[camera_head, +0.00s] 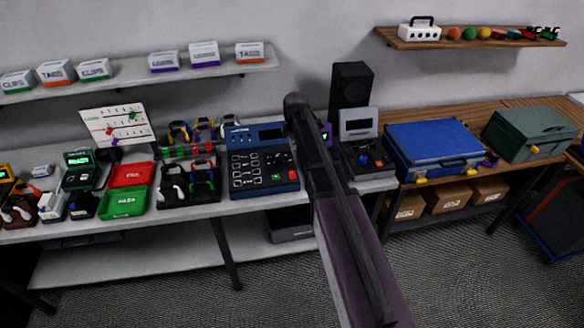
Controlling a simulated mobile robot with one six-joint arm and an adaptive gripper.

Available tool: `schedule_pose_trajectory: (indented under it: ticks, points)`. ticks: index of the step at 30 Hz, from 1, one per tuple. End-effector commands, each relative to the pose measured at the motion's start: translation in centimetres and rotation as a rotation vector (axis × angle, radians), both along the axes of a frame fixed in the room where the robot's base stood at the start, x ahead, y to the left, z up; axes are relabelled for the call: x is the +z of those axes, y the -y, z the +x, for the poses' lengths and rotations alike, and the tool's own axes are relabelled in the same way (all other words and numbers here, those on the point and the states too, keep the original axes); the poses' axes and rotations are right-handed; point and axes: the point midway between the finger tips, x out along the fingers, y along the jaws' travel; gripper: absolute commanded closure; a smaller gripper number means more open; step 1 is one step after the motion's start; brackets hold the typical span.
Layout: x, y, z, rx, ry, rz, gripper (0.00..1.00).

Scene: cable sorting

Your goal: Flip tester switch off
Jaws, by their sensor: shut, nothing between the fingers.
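The tester looks to be the blue panel unit (240,137) on the grey bench, left of my arm. It has a dark display at its top, several white-outlined sockets or labels on its face, a small green light or button and a red one at its lower right. Which part is the switch, and its position, are too small to tell. My arm rises from the bottom centre and passes just right of the tester. My gripper cannot be made out; the arm may hide it.
Left of the tester are a black tray with cable coils (188,186), a red bin (131,175) and a green bin (124,203). A black speaker (350,85), a blue case (432,143) and a green case (532,128) stand to the right. Wall shelves hang above.

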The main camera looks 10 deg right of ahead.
Motion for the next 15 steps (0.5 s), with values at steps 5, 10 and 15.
schedule_pose_trajectory:
  ticks: [5,10,15]
  points:
    - [-0.05,-0.04,-0.04,-0.001,0.0,0.0,1.0]
    - [-0.16,-0.06,-0.03,-0.002,0.0,0.0,1.0]
    - [-0.69,-0.08,0.01,-0.002,0.0,0.0,1.0]
